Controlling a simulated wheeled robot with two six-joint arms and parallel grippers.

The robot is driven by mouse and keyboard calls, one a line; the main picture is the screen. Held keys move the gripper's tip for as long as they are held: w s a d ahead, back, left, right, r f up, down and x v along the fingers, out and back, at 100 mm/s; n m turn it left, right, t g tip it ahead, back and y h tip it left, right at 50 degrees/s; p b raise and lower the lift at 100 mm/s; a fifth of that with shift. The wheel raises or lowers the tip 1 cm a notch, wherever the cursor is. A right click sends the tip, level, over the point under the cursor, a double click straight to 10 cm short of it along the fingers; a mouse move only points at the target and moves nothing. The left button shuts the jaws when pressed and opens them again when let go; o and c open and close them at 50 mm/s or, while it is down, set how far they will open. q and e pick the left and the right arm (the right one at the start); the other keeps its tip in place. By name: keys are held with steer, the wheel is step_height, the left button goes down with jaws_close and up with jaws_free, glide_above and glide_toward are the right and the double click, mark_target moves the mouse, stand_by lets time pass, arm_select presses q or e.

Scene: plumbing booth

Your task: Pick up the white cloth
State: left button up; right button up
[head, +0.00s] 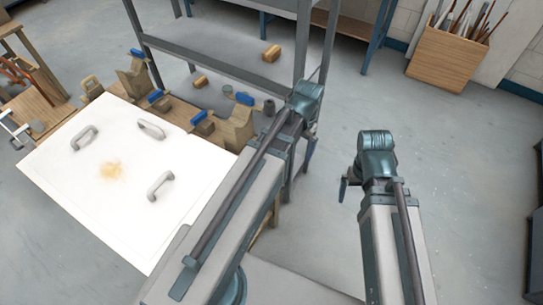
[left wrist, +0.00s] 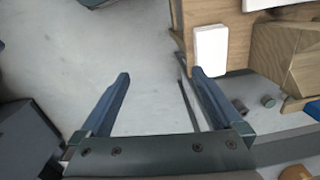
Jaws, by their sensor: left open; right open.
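I cannot make out a thing that is surely the white cloth. In the left wrist view, a small white rectangle (left wrist: 210,50) lies against the wooden box, just beyond the right fingertip; I cannot tell whether it is cloth. In the head view, a large white board (head: 110,205) with three grey handles and a yellowish stain lies at the left. My left gripper (left wrist: 160,73) is open and empty, over grey floor. In the head view it (head: 311,146) is mostly hidden beside the shelf post. My right gripper (head: 343,188) is mostly hidden below its wrist; no object shows in it.
A grey metal shelf unit (head: 225,62) stands behind the board, with wooden blocks (head: 271,53) on it. Wooden pieces and blue-handled tools (head: 204,120) line the board's far edge. A wooden bin (head: 445,60) of rods stands at the back right.

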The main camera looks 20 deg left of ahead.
arm_select(q)
steer(key=w+a+f+n+b, duration=0.1)
steer(key=w+a, duration=0.2)
steer(key=a, duration=0.3)
steer(key=w+a+f, duration=0.1)
steer(key=w+a, duration=0.2)
steer(key=a, duration=0.3)
steer(key=shift+h, duration=0.3)
steer(key=f+b, duration=0.5)
steer(key=b, duration=0.1)
steer(key=f+b, duration=0.3)
steer(key=shift+s+f, duration=0.3)
steer(key=shift+f, duration=0.05)
steer(key=f+b, duration=0.5)
steer(key=shift+s+d+f, duration=0.1)
steer(key=shift+s, duration=0.25)
steer(key=c, duration=1.1)
